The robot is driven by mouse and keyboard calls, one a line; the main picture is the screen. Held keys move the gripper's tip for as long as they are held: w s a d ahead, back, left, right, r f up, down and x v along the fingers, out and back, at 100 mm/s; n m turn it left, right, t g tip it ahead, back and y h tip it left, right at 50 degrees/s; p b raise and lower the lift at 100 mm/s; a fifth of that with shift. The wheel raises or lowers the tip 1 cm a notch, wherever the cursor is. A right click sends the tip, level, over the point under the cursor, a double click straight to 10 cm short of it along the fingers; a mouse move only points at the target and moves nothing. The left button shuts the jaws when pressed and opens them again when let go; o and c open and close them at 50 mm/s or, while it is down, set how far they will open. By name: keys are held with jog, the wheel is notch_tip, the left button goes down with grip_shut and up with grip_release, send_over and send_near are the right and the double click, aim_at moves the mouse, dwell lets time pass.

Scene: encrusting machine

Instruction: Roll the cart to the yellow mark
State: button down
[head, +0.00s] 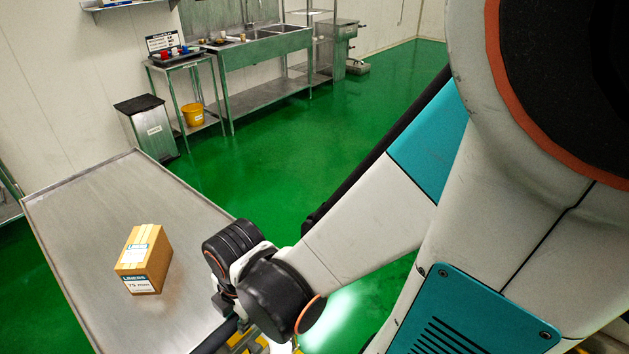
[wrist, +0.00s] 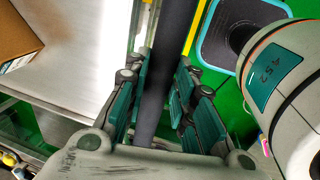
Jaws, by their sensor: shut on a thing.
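The cart (head: 95,210) has a flat steel top with a raised rim and stands at the lower left of the head view. Its top also shows at the left of the wrist view (wrist: 85,55). A dark bar (wrist: 172,35), seemingly the cart's handle, runs along the cart's near side. My gripper (wrist: 165,75) is shut around this bar, with teal finger pads on both sides of it. In the head view my wrist covers most of the grip. Yellow strips (wrist: 193,28) show beside the bar; I cannot tell whether they are the floor mark.
A cardboard box (head: 145,255) rests on the cart top. Beyond are a grey bin (head: 150,130), a small steel table (head: 187,62) with a yellow bucket (head: 194,114), and a sink bench (head: 265,50) along the wall. Open green floor (head: 290,135) lies between them and the cart.

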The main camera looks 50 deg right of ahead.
jog(key=s+p, duration=0.1)
jog(key=s, duration=0.5)
jog(key=shift+s, duration=0.25)
jog(key=c, duration=1.3)
grip_release()
jog(key=shift+c, duration=0.2)
jog(key=shift+r, duration=0.15)
notch_tip(320, 180, up, 12)
jog(key=s, duration=0.2)
jog(key=shift+f, duration=0.25)
